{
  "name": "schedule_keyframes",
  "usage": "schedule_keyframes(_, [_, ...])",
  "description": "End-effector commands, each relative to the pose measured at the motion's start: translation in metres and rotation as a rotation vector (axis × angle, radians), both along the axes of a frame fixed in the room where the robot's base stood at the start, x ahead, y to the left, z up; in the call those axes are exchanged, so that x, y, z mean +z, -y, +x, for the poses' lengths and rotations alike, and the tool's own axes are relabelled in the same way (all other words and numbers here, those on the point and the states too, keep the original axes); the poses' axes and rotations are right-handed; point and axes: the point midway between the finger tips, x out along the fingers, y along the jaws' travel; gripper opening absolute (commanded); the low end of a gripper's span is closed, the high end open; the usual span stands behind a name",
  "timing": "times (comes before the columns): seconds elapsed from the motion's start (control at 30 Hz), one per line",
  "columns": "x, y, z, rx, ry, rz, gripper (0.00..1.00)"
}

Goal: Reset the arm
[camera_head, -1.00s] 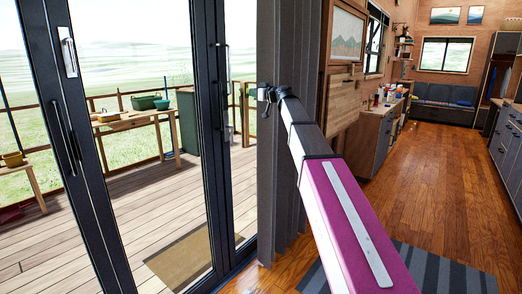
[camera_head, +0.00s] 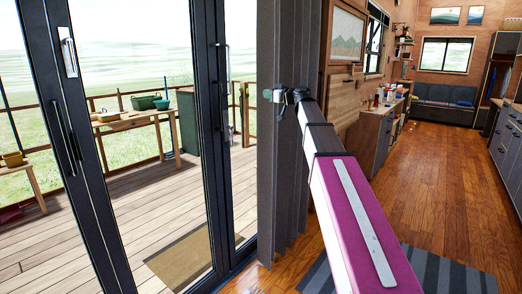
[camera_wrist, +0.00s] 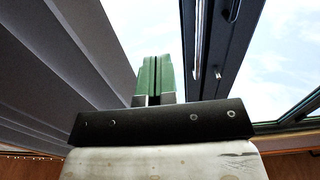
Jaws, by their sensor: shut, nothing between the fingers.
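My arm, with its magenta link, reaches forward across the middle of the head view. My gripper (camera_head: 273,95) is at its far end, in front of the grey curtain (camera_head: 283,160) and near the dark frame of the glass door (camera_head: 224,130). In the wrist view, the green fingers of my gripper (camera_wrist: 154,76) are together with nothing between them. The curtain (camera_wrist: 70,60) hangs to their left and the door frame with its handle (camera_wrist: 215,50) is to their right. I cannot tell how close the fingers are to either.
Outside the glass is a wooden deck with a table (camera_head: 130,118) and a doormat (camera_head: 182,257). A cabinet (camera_head: 372,135) stands along the wall right of my arm. The wooden floor (camera_head: 440,185) is clear towards the sofa (camera_head: 445,103). A striped rug (camera_head: 450,275) lies at the lower right.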

Motion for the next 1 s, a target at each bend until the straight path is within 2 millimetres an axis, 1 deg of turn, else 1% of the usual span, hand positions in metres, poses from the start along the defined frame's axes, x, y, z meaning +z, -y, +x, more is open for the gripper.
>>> schedule_keyframes(0.03, [0.000,0.004,-0.004,0.000,0.000,0.000,0.00])
schedule_keyframes(0.13, [0.000,0.007,-0.007,0.000,0.000,0.000,0.00])
schedule_keyframes(0.4, [-0.001,0.007,-0.006,0.000,-0.001,0.000,0.00])
schedule_keyframes(0.47, [-0.006,0.008,-0.007,0.000,-0.010,-0.003,0.00])
schedule_keyframes(0.53, [-0.022,0.008,-0.011,-0.002,-0.039,-0.015,0.00])
schedule_keyframes(0.57, [-0.032,0.009,-0.013,-0.004,-0.060,-0.023,0.00])
schedule_keyframes(0.67, [-0.082,0.011,-0.024,-0.012,-0.158,-0.063,0.00])
schedule_keyframes(0.7, [-0.106,0.013,-0.031,-0.019,-0.208,-0.083,0.00])
schedule_keyframes(0.77, [-0.144,0.017,-0.042,-0.031,-0.290,-0.115,0.00])
schedule_keyframes(0.8, [-0.170,0.019,-0.049,-0.041,-0.345,-0.137,0.00])
schedule_keyframes(0.87, [-0.207,0.024,-0.062,-0.059,-0.429,-0.169,0.00])
schedule_keyframes(0.9, [-0.231,0.027,-0.072,-0.073,-0.484,-0.192,0.00])
schedule_keyframes(0.97, [-0.266,0.033,-0.087,-0.097,-0.567,-0.225,0.00])
schedule_keyframes(1.0, [-0.289,0.038,-0.099,-0.114,-0.622,-0.246,0.00])
